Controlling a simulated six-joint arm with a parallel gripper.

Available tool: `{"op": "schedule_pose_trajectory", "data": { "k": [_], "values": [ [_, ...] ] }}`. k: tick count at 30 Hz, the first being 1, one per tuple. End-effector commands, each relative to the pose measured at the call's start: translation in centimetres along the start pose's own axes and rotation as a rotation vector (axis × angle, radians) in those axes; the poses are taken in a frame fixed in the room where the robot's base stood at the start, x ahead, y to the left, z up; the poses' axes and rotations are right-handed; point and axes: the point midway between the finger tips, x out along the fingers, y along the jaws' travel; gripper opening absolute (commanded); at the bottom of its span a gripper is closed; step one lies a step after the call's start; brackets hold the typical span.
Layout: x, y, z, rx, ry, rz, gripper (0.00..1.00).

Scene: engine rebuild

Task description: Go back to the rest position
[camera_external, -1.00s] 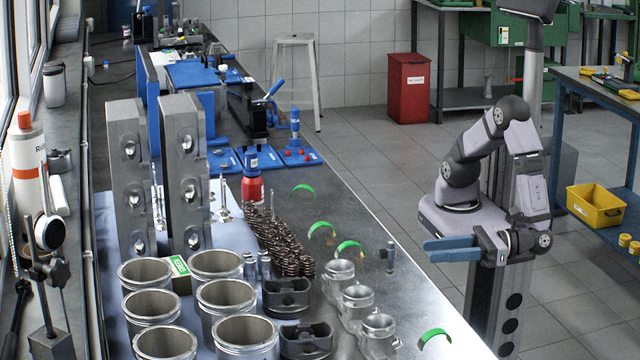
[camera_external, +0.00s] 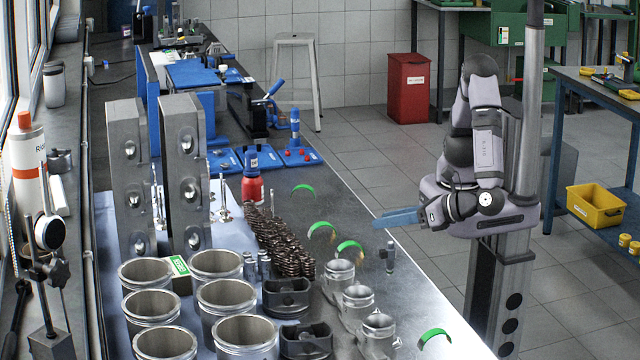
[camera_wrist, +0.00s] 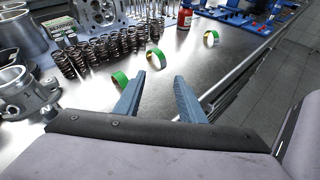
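My gripper (camera_external: 400,217) has blue fingers and points left toward the workbench's right edge in the external view. In the wrist view my gripper (camera_wrist: 160,90) shows two fingers spread apart with nothing between them, above the bench edge. My arm is folded up over its base on the column. No task object is held.
The metal workbench (camera_external: 345,218) carries green-edged bearing shells (camera_external: 350,247), springs (camera_external: 280,240), cylinder liners (camera_external: 225,300), pistons (camera_external: 305,340) and a small upright metal part (camera_external: 390,256) near its right edge. A yellow bin (camera_external: 595,205) sits on a right-hand shelf. Open floor lies behind.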

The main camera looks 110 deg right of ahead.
Motion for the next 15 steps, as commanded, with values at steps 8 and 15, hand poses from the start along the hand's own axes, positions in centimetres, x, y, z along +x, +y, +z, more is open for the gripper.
{"op": "schedule_pose_trajectory", "data": {
  "k": [8, 15],
  "values": [
    [4.3, -9.5, 6.8, 0.432, 0.264, -0.557, 0.36],
    [3.2, -14.3, 10.1, 0.934, 0.415, -0.965, 0.36]
  ]
}}
